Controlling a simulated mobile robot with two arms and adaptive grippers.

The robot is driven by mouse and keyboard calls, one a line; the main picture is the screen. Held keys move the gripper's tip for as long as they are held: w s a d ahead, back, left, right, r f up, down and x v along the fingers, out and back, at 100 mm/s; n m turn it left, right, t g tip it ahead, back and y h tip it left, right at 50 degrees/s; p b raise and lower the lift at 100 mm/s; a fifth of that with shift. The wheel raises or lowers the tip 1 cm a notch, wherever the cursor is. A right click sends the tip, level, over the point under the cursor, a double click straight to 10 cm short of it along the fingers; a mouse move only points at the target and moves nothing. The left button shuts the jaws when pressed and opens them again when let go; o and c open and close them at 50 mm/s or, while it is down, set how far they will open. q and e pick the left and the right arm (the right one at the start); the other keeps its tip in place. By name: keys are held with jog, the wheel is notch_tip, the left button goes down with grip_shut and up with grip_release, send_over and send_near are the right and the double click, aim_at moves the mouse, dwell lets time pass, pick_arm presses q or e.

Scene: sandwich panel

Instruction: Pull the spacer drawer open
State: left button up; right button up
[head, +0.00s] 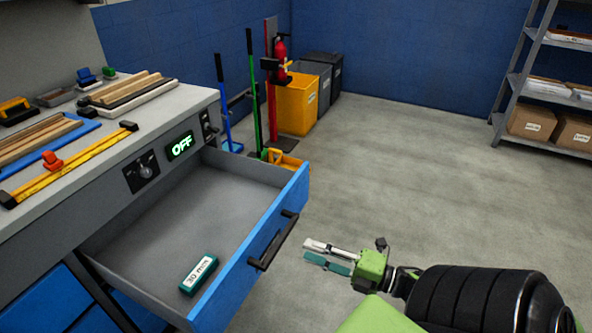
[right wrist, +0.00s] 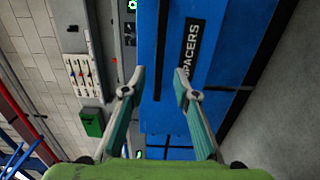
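The blue-fronted drawer (head: 262,253) stands well out from the workbench, and its grey inside shows in the head view. Its black bar handle (head: 273,241) is on the front face. A teal block labelled 30 mm (head: 199,274) lies in the drawer near the front. My right gripper (head: 306,250) is just right of the handle, apart from it. In the right wrist view its two fingers (right wrist: 160,70) are spread with nothing between them. A blue face with a SPACERS label (right wrist: 190,48) is ahead of them. My left gripper is not in view.
The bench top (head: 190,98) holds wood strips (head: 125,88) and a yellow rail (head: 80,162). A dial (head: 147,170) and an OFF display (head: 180,146) are on its front. Bins (head: 297,105) and shelving (head: 548,85) stand behind; the floor between is clear.

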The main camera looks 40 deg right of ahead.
jog(key=shift+v, duration=1.15)
